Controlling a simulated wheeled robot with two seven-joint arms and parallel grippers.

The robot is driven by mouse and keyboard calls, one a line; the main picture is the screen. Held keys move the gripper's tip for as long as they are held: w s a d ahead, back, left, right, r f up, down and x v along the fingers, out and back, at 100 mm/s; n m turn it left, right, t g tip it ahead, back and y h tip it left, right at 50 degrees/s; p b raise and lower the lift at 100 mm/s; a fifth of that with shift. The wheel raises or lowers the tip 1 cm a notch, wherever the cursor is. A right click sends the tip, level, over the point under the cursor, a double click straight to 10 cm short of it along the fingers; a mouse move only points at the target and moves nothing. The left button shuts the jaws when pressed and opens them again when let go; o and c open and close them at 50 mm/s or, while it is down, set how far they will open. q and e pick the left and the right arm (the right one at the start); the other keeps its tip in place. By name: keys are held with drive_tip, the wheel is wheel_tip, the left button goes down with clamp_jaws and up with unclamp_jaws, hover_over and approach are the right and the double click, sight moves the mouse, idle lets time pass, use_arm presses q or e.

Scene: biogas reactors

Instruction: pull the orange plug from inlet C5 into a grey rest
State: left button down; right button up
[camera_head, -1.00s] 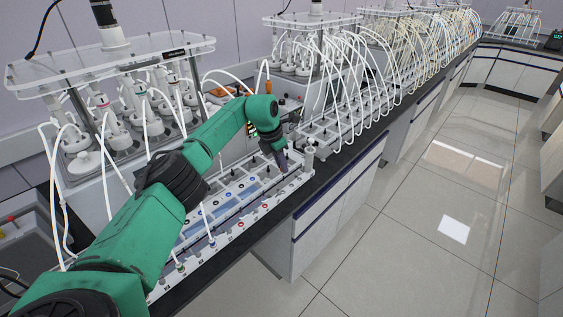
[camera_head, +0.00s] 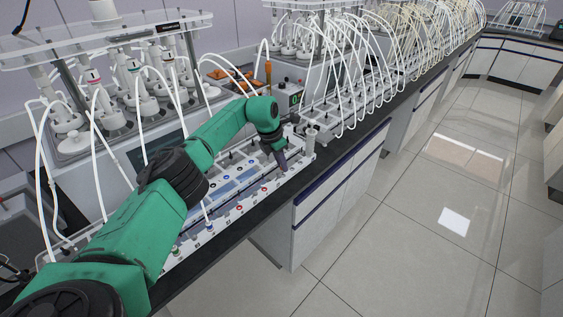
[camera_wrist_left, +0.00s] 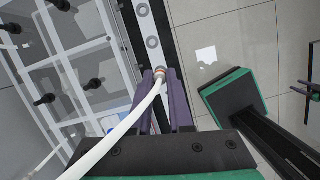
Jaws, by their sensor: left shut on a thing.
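My left gripper (camera_head: 284,166) points down at the right end of the white inlet rail (camera_head: 240,207). In the left wrist view its purple fingers (camera_wrist_left: 167,95) are shut on the orange-ringed plug (camera_wrist_left: 160,73), which has a white hose running back toward the camera. The plug is over or at the rail, in line with round grey-ringed openings (camera_wrist_left: 152,42). I cannot tell whether its tip is seated. The inlet label cannot be read, and I cannot tell which openings are grey rests.
Blue, black and red ringed ports line the rail and tray, with black knobs (camera_wrist_left: 97,83) beside them. Hose-fed reactors (camera_head: 130,85) stand behind. A grey cylinder (camera_head: 310,138) stands at the rail's right end. The floor (camera_head: 430,240) in front is clear.

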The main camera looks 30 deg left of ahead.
use_arm(q)
drive_tip(key=shift+f+b, duration=0.9)
drive_tip(key=shift+f, duration=0.2)
idle(1.9)
idle(0.3)
drive_tip(key=c, duration=0.7)
unclamp_jaws()
drive_tip(key=shift+c, duration=0.2)
drive_tip(key=shift+r, duration=0.15)
drive_tip(key=b+v, duration=0.2)
drive_tip(key=v, duration=1.2)
drive_tip(key=shift+r+b, duration=0.2)
drive_tip(key=shift+b, duration=0.1)
drive_tip(key=shift+d, duration=0.15)
